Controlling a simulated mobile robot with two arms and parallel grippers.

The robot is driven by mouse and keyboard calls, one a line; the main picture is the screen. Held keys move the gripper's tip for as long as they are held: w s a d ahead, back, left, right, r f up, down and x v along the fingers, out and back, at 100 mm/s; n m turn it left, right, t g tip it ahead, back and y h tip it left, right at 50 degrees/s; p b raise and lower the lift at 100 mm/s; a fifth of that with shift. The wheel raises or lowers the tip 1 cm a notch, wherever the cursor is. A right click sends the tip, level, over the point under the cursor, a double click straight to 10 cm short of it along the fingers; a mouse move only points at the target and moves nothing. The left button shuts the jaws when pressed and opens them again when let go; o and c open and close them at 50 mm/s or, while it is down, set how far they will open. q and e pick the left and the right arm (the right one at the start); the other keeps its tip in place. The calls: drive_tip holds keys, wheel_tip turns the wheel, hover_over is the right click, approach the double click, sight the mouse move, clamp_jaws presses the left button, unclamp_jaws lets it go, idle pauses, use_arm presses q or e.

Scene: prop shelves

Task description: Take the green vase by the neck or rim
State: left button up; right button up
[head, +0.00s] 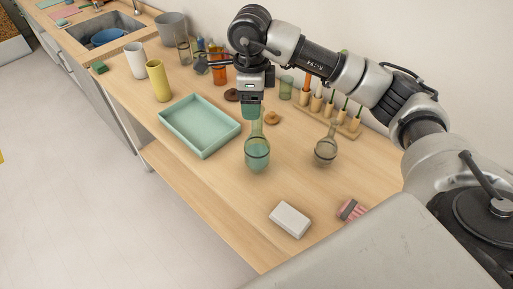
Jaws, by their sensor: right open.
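The green vase (257,155) is see-through, with a round belly, a dark band around it and a narrow neck. It stands upright on the wooden table, right of the teal tray. My right gripper (250,101) is open and points down. In the picture it lies just above and slightly left of the top of the vase's neck. I cannot tell whether its fingers are around the neck or behind it, and the fingertips are hard to make out. My left gripper is not in view.
A teal tray (203,101) lies left of the vase. A smoky glass vase (326,151) stands to its right, and a brown ring (272,118) lies close behind. A white block (290,219) lies in front. A wooden rack (340,127) and several vessels line the back.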

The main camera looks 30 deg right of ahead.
drive_tip(key=d+f, duration=0.1)
drive_tip(key=f, duration=0.1)
drive_tip(key=p, duration=0.3)
hover_over(257, 142)
drive_tip(key=w+d, duration=0.1)
drive_tip(key=w, duration=0.1)
wheel_tip(257, 142, down, 4)
drive_tip(key=shift+s+r, duration=0.1)
drive_tip(key=shift+s, duration=0.05)
drive_tip(key=shift+f, duration=0.2)
drive_tip(key=shift+c, duration=1.3)
drive_tip(key=c, duration=0.7)
drive_tip(key=shift+c, duration=1.3)
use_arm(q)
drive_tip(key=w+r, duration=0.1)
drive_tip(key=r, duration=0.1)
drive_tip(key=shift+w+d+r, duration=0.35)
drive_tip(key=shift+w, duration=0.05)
use_arm(e)
drive_tip(key=shift+r, duration=0.1)
clamp_jaws()
